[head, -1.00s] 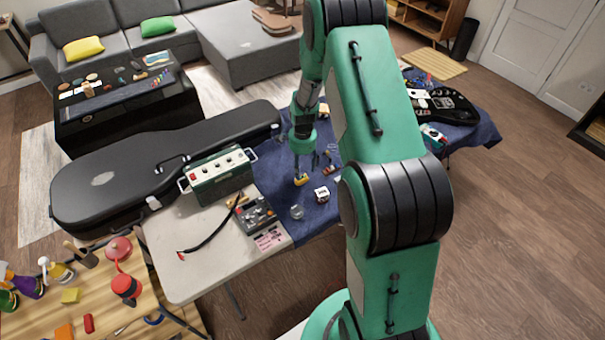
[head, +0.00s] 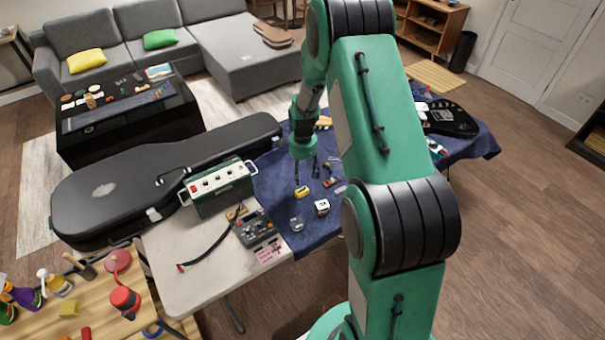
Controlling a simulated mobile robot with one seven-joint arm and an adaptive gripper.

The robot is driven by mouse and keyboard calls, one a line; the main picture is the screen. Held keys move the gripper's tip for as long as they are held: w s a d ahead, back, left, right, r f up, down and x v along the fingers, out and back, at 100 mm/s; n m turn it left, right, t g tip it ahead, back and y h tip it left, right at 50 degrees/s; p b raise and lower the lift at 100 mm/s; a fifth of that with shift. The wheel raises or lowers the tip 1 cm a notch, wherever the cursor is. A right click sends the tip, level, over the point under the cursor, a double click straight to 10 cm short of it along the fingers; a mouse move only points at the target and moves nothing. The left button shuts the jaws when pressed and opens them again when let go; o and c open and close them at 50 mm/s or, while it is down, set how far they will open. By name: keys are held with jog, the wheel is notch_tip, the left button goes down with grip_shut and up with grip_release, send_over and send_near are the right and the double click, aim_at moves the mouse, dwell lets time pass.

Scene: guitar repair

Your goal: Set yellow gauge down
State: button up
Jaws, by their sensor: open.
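The small yellow gauge (head: 302,192) lies on the blue cloth (head: 275,176) of the work table, in the head view. My gripper (head: 306,176) points down just above and beside it, with its fingers spread apart. The fingers look clear of the gauge, though they are small and thin here.
A white cube-like item (head: 321,207) and a small clear glass jar (head: 296,223) stand close in front of the gauge. A green amplifier box (head: 220,188) and a grey pedal unit (head: 256,228) are to the left. A black guitar case (head: 150,180) lies behind them. Small tools lie right of the gauge.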

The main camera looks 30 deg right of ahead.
jog(key=shift+r, duration=0.15)
jog(key=s+a+r+n+t, duration=0.1)
jog(key=s+a+r+n, duration=0.3)
jog(key=r, duration=0.6)
jog(key=s+a+r+n+t, duration=0.15)
jog(key=a+r, duration=0.35)
jog(key=r, duration=0.5)
jog(key=s+a+r+n, duration=0.3)
jog(key=s+a+r, duration=0.15)
jog(key=r, duration=0.65)
jog(key=s+a+r+n+t, duration=0.1)
jog(key=s+a+r+n, duration=0.2)
jog(key=s, duration=0.4)
jog(key=s+a+r+n+t, duration=0.1)
jog(key=s+a+r+n, duration=0.2)
jog(key=s, duration=0.5)
jog(key=s+a+r+n+t, duration=0.1)
jog(key=s+a+r+n, duration=0.2)
jog(key=s+a+r, duration=0.2)
jog(key=s, duration=0.3)
jog(key=shift+r, duration=0.2)
jog(key=shift+s+n, duration=0.1)
jog(key=shift+n, duration=0.15)
